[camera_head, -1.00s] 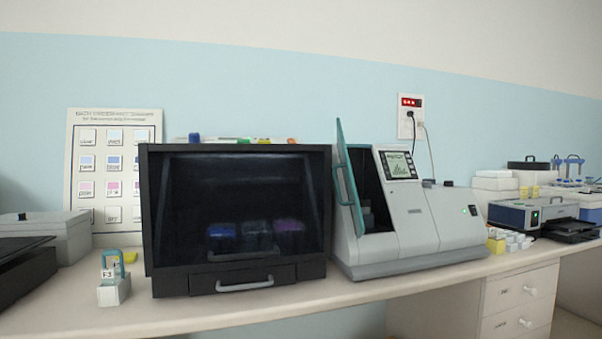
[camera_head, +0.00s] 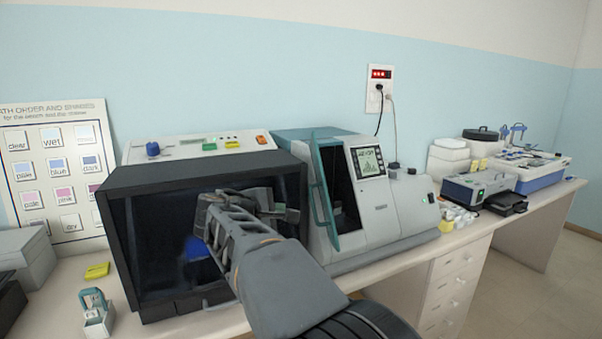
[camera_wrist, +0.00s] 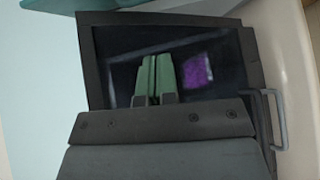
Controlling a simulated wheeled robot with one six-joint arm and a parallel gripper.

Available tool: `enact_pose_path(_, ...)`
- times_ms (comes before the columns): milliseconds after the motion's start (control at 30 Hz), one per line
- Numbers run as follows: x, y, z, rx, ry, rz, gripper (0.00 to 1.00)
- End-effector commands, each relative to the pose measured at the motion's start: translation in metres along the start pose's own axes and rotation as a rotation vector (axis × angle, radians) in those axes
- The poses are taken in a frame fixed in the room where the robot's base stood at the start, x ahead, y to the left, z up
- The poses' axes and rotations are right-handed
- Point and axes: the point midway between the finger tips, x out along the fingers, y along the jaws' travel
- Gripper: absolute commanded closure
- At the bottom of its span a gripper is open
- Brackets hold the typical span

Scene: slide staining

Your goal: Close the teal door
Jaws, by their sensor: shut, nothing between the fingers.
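The teal door (camera_head: 323,205) is a narrow upright panel with a handle on the grey and white machine (camera_head: 392,205). It stands open, swung out from the dark opening (camera_head: 341,185). My gripper (camera_head: 290,213) is shut and empty. It is in front of the black cabinet, to the left of the teal door, and looks apart from it. In the wrist view its green fingers (camera_wrist: 154,76) lie together over the dark cabinet window. A teal surface (camera_wrist: 90,4) shows at the top edge there; I cannot tell whether it is the door.
The black cabinet (camera_head: 130,210) with a dark front window stands left of the machine. A small white holder (camera_head: 98,315) and a yellow piece (camera_head: 97,271) lie left of it. Yellow and white containers (camera_head: 455,222) stand right of the machine. Free air lies in front of the counter.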

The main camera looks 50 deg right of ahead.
Motion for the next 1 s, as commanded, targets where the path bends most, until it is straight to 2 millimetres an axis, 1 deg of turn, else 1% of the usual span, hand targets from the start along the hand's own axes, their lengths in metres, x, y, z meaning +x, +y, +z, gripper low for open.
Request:
enact_pose_path(33, 0.0, 0.014, 0.006, -0.011, -0.017, 0.018, 1.0)
enact_pose_path(100, 0.003, 0.023, 0.009, -0.022, -0.033, 0.037, 1.0)
enact_pose_path(200, 0.013, 0.028, 0.012, -0.03, -0.046, 0.048, 1.0)
enact_pose_path(500, 0.061, 0.03, 0.014, -0.031, -0.046, 0.048, 1.0)
enact_pose_path(633, 0.079, 0.03, 0.015, -0.03, -0.045, 0.047, 1.0)
enact_pose_path(800, 0.094, 0.031, 0.015, -0.028, -0.043, 0.048, 1.0)
enact_pose_path(1000, 0.1, 0.031, 0.014, -0.029, -0.042, 0.049, 1.0)
